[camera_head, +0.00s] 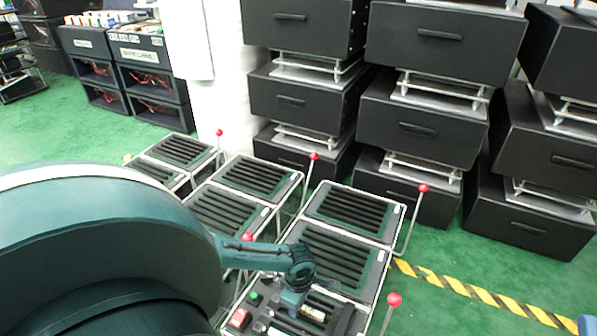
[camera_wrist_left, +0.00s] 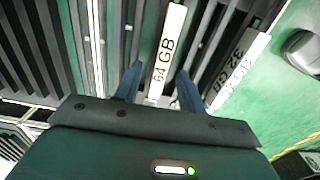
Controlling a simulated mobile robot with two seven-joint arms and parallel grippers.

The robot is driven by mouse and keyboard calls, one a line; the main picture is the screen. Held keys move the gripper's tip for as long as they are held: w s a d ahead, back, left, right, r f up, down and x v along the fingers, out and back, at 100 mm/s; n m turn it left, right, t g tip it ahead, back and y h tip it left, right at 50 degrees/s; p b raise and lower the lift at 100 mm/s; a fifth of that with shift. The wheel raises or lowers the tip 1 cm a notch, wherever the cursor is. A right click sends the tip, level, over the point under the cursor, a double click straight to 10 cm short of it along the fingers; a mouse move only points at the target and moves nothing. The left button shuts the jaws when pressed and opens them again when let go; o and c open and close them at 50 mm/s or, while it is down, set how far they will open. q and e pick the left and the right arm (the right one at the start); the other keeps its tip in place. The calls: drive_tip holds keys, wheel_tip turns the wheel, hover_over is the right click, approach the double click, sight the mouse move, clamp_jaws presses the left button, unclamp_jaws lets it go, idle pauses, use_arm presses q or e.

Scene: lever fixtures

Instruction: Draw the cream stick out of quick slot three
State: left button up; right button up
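In the left wrist view, a cream-white stick marked "64 GB" (camera_wrist_left: 167,45) stands in a dark slotted board. The fingers of my left gripper (camera_wrist_left: 160,72) are apart, one on each side of this stick, with a visible gap on both sides. A second pale stick marked "32 GB" (camera_wrist_left: 238,68) lies to the right, outside the fingers. In the head view, my left gripper (camera_head: 292,299) reaches down over the front of the nearest right-hand board, beside a pale stick (camera_head: 314,313). Slot numbers are not readable. My right gripper is not in view.
Slotted black panels (camera_head: 335,258) lie in rows, with red-knobbed levers (camera_head: 423,188) beside them. A red button (camera_head: 239,318) and a green button (camera_head: 255,297) sit left of the gripper. Black drawer units stand behind. Green floor with yellow-black tape (camera_head: 455,284) is free at right.

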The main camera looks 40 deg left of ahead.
use_arm(q)
drive_tip(key=shift+c, duration=0.4)
clamp_jaws()
idle(0.4)
